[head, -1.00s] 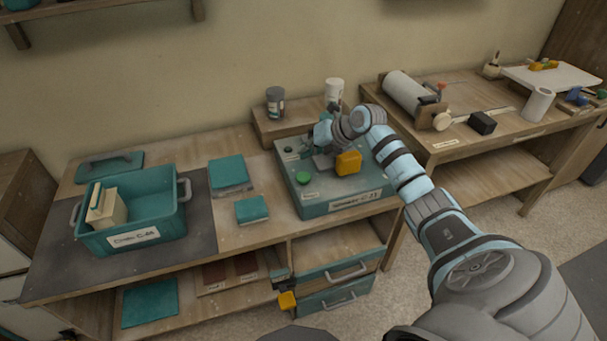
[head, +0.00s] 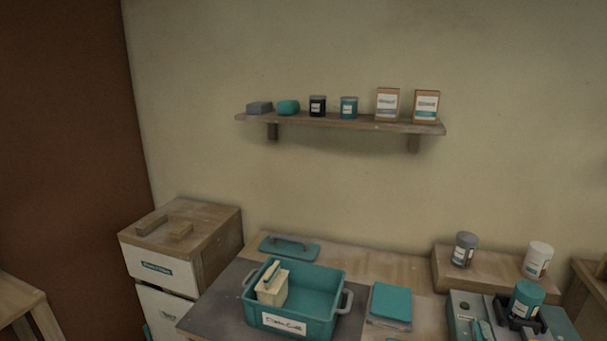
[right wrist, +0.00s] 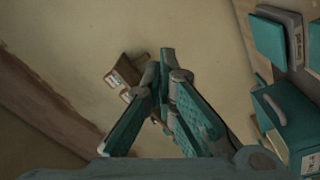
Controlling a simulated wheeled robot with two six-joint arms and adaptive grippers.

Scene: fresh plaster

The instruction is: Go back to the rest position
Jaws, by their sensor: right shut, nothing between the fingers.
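My left gripper is not in view. Most of the right arm is outside the head view.
A teal crate (head: 318,326) holding a cream block (head: 272,286) stands on the bench. Teal pads (head: 391,302) lie right of it. Jars (head: 465,250) stand on a riser. A wall shelf (head: 340,122) carries jars and boxes. A wooden-topped cabinet (head: 208,218) stands left.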

